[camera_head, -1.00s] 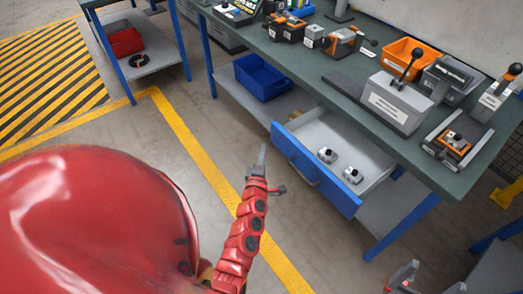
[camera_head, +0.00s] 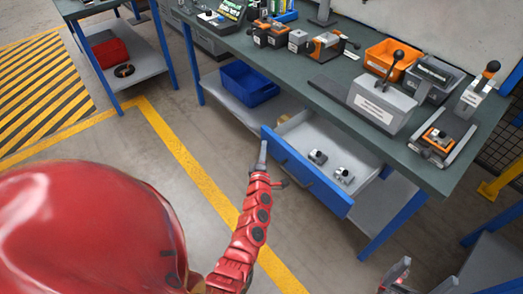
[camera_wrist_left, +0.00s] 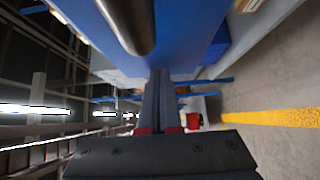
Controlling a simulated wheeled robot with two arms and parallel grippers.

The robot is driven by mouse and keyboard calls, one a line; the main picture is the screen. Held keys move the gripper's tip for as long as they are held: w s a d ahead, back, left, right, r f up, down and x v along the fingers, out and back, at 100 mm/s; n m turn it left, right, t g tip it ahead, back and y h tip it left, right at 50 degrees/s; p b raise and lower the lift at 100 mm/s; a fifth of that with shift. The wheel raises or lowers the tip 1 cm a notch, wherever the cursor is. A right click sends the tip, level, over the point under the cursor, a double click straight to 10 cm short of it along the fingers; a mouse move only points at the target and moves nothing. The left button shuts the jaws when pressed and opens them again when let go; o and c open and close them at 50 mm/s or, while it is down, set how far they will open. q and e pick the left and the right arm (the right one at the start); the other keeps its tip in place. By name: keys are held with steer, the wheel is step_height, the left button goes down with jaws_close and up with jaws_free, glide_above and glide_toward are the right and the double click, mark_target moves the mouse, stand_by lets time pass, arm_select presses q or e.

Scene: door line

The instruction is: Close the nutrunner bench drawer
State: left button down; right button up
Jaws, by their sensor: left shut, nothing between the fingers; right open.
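The drawer (camera_head: 303,172) has a blue front with a bar handle and a pale grey inside. It is pulled out from under the bench (camera_head: 425,165). Two small grey parts (camera_head: 318,156) lie in it. My left gripper (camera_head: 262,152) is shut and empty, its tips close to the left end of the drawer front; I cannot tell whether they touch. In the left wrist view the shut fingers (camera_wrist_left: 157,95) point along the blue front (camera_wrist_left: 185,45), with the grey handle (camera_wrist_left: 128,25) above them. My right gripper (camera_head: 398,272) shows only partly at the bottom right.
A blue bin (camera_head: 249,83) sits on the bench's lower shelf. The bench top holds an orange bin (camera_head: 391,60), grey fixtures and several tools. A side table with a red bin (camera_head: 110,54) stands at the upper left. The floor left of the drawer is clear.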

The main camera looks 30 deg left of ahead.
arm_select(q)
steer(key=b, duration=0.4)
glide_toward(306, 115)
steer(key=s+a, duration=0.1)
steer(key=a, duration=0.3)
steer(key=s+a, duration=0.1)
steer(key=a, duration=0.1)
steer(key=shift+s+a+f, duration=0.1)
steer(key=shift+s+f, duration=0.2)
steer(key=shift+f, duration=0.05)
steer(key=w+d+b, duration=0.1)
steer(key=w, duration=0.1)
steer(key=w+d+b, duration=0.1)
steer(key=w+b, duration=0.1)
steer(key=w, duration=0.1)
steer(key=w+b, duration=0.2)
steer(key=shift+w+d, duration=0.2)
steer(key=shift+d, duration=0.2)
steer(key=shift+w+d+b, duration=0.25)
steer(key=shift+w+b, duration=0.2)
steer(key=shift+w, duration=0.05)
steer(key=shift+w+r, duration=0.15)
steer(key=shift+r, duration=0.3)
steer(key=shift+r, duration=0.1)
